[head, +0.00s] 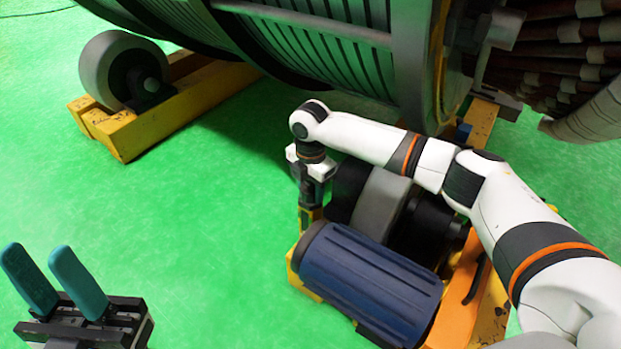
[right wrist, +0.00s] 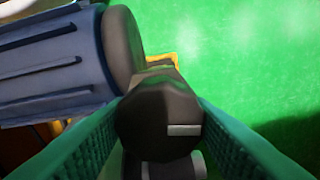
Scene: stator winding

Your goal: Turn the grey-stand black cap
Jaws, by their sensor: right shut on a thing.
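A dark, rounded cap (right wrist: 158,115) with a pale bar mark sits in the middle of the right wrist view. The two green fingers of my right gripper (right wrist: 158,130) are on either side of it and shut on it. In the head view my right gripper (head: 311,192) points down beside the motor's far left end. The cap cannot be made out there. My left gripper (head: 38,258) is at the lower left, with its two teal fingers apart and nothing between them.
A blue ribbed motor (head: 368,282) and a grey-and-black roller (head: 383,203) are close beside my right gripper. The large stator (head: 330,50) fills the top. A yellow stand (head: 165,118) with a grey wheel (head: 108,68) is at upper left. The green floor is clear at left centre.

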